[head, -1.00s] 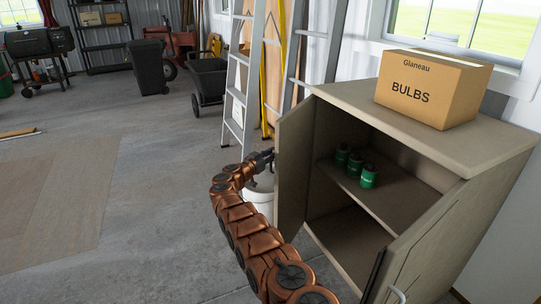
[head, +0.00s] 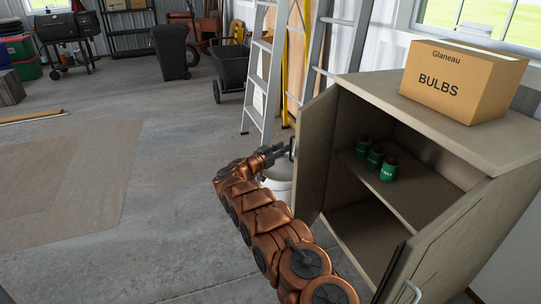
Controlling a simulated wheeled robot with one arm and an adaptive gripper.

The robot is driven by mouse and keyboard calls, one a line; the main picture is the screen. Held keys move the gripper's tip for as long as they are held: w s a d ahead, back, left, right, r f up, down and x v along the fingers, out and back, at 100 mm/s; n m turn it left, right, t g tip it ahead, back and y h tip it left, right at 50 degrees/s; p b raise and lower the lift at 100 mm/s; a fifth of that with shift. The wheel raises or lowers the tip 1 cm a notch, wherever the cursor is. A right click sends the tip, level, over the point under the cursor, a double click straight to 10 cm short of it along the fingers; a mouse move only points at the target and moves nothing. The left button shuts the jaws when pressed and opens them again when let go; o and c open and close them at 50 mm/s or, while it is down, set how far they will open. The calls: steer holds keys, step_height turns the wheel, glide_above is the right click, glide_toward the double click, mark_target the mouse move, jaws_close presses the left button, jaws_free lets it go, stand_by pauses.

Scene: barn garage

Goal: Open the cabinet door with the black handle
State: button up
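The grey-brown cabinet (head: 365,89) stands at the right with both doors swung outward. Its left door (head: 314,150) stands well open, and a small black handle (head: 292,149) shows at its outer side. The right door (head: 458,240) is also open and has a pale metal handle (head: 412,292) near the bottom of the view. My gripper (head: 283,150) is just left of the black handle, beside the left door's outer face. It looks empty and slightly apart from the handle. The fingers are too small and dark to tell how far they are spread.
A cardboard box marked BULBS (head: 455,85) sits on top. A white bucket (head: 278,183) is behind my gripper, near a ladder (head: 256,85).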

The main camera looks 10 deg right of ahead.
steer(key=v, duration=0.6)
steer(key=shift+a, duration=0.15)
